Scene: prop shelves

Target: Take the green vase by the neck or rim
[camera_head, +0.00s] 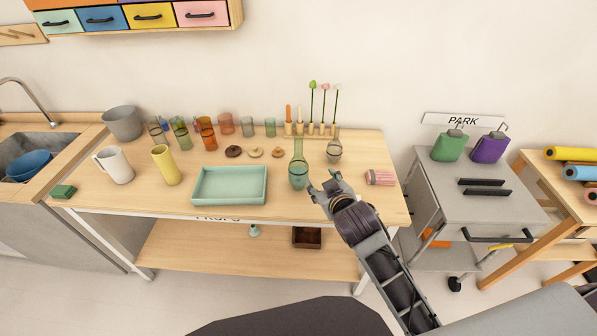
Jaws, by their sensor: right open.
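The green vase (298,173) is translucent glass with a round body and a slim neck. It stands upright on the wooden table, right of the turquoise tray. My right gripper (323,184) is just right of the vase's body, low near its base, with its jaws open and nothing between them. I cannot tell whether a finger touches the vase. The vase's neck and rim show clear of the gripper, in front of the flower rack. My left gripper is not in view.
A turquoise tray (229,203) lies left of the vase. A rack with flowers (312,132) stands behind it, a small glass vessel (334,151) behind right, and a pink striped block (380,178) to the right. Several coloured glasses (206,134) line the back.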

